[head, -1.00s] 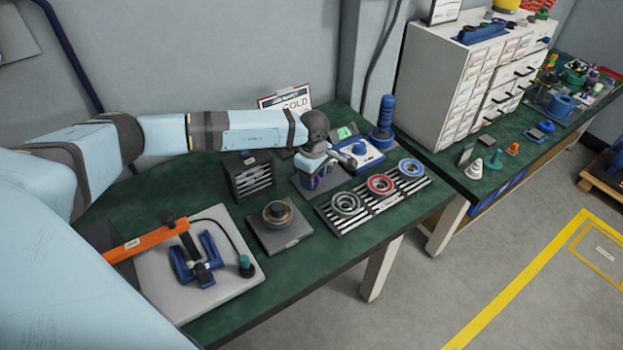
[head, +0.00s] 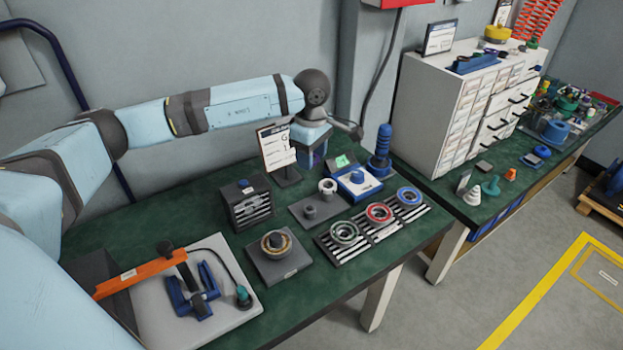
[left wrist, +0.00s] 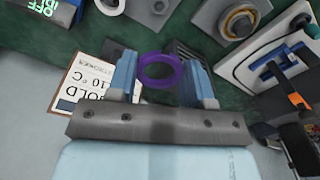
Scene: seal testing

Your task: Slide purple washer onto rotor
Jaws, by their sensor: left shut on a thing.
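The purple washer (left wrist: 161,71) is a ring held between the two blue fingers of my left gripper (left wrist: 162,78) in the left wrist view. In the head view my left gripper (head: 314,152) is above the back of the green bench, and the washer is mostly hidden there. A square grey base carries a round part with a brass-coloured ring (head: 277,242), which may be the rotor. It also shows at the top of the left wrist view (left wrist: 238,20). The gripper is apart from it. My right gripper is out of view.
A grey plate (head: 299,213) with a post and a white ring lies below the gripper. A sign stand (head: 277,148) is close at its left. A slotted black box (head: 246,203), a rack of ringed parts (head: 362,252) and a blue-white device (head: 357,183) stand around.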

